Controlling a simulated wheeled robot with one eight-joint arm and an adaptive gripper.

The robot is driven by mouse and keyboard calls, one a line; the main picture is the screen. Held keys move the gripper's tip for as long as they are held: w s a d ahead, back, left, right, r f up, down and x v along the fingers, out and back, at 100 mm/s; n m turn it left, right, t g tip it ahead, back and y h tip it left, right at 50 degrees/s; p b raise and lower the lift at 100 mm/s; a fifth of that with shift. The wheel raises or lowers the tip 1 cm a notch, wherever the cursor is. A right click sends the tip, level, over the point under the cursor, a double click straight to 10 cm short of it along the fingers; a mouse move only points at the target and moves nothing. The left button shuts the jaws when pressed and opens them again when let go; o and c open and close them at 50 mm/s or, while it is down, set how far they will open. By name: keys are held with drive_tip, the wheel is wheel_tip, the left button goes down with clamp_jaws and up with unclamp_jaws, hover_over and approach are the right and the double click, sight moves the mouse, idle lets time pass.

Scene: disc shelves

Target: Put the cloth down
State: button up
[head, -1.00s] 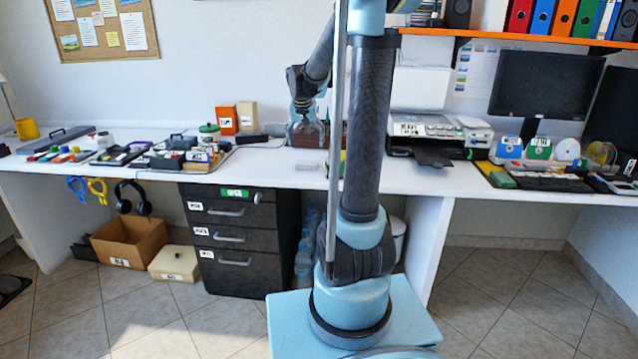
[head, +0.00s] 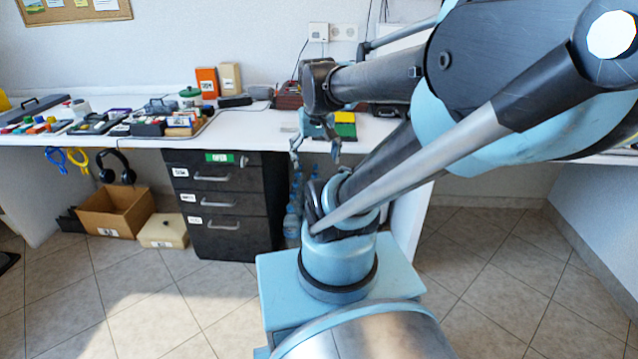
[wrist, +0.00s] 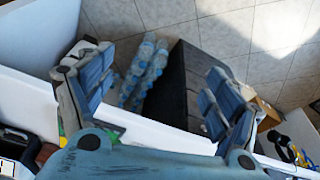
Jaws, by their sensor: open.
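I cannot make out a cloth for certain in either view. A small yellow and green item (head: 344,124) lies on the desk just behind my gripper; I cannot tell whether it is a cloth. My gripper (head: 315,156) points down at the desk's front edge, beside the drawer unit. Its fingers are spread wide with nothing between them. In the wrist view my gripper (wrist: 155,103) is also open and empty, with the desk edge, bottles and floor showing past it.
The white desk (head: 250,127) runs along the wall, with trays of small items on its left. A dark drawer unit (head: 227,205), water bottles (wrist: 146,75), a cardboard box (head: 112,214) and a cream box (head: 164,232) stand below.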

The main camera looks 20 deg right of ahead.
drive_tip(key=s+f, duration=0.5)
drive_tip(key=s, duration=0.1)
drive_tip(key=shift+s+a+n, duration=0.2)
drive_tip(key=shift+s+n, duration=0.15)
drive_tip(key=shift+n, duration=0.05)
drive_tip(key=shift+w+f+g, duration=0.15)
drive_tip(key=shift+w+g, duration=0.15)
drive_tip(key=shift+w, duration=0.2)
